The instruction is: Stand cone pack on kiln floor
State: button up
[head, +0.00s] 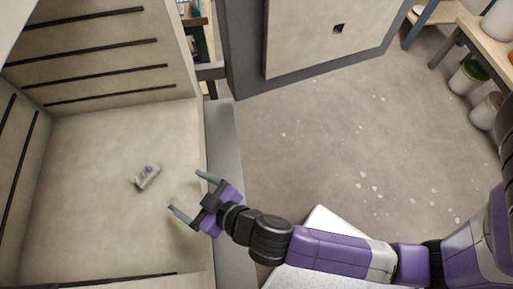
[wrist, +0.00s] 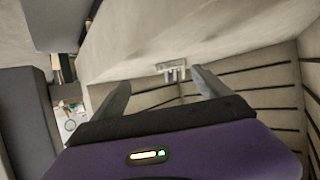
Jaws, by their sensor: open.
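The cone pack (head: 147,177) is a small pale grey piece on the kiln floor (head: 95,220), near the middle of the floor in the head view. I cannot tell from here whether it stands or lies. In the wrist view the cone pack (wrist: 172,70) shows several short prongs, beyond and between the fingers. My gripper (head: 187,194) is open and empty, to the right of the cone pack and apart from it, with its fingers pointing toward it. The gripper (wrist: 160,88) also shows in the wrist view.
Kiln walls with dark grooves (head: 95,50) rise at the back, left and front. A grey kiln edge (head: 228,170) runs under my arm. The open kiln door (head: 325,35) stands at the back. Buckets (head: 467,77) and a wooden table stand at the far right.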

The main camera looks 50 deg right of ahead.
jog(key=s+d+r, duration=0.1)
jog(key=s+d, duration=0.2)
jog(key=s, duration=0.4)
jog(key=s+d+r, duration=0.2)
jog(key=s+d, duration=0.2)
jog(key=s, duration=0.2)
jog(key=s+d+r+t, duration=0.1)
jog(key=s+d+r, duration=0.1)
jog(key=s+r, duration=0.2)
jog(key=s+d+r+t+h, duration=0.1)
jog(key=s+d+r, duration=0.2)
jog(key=s+r, duration=0.1)
jog(key=shift+s+r+m, duration=0.35)
jog(key=shift+r+m, duration=0.05)
jog(key=shift+r, duration=0.45)
jog(key=shift+d, duration=0.1)
jog(key=shift+c, duration=0.5)
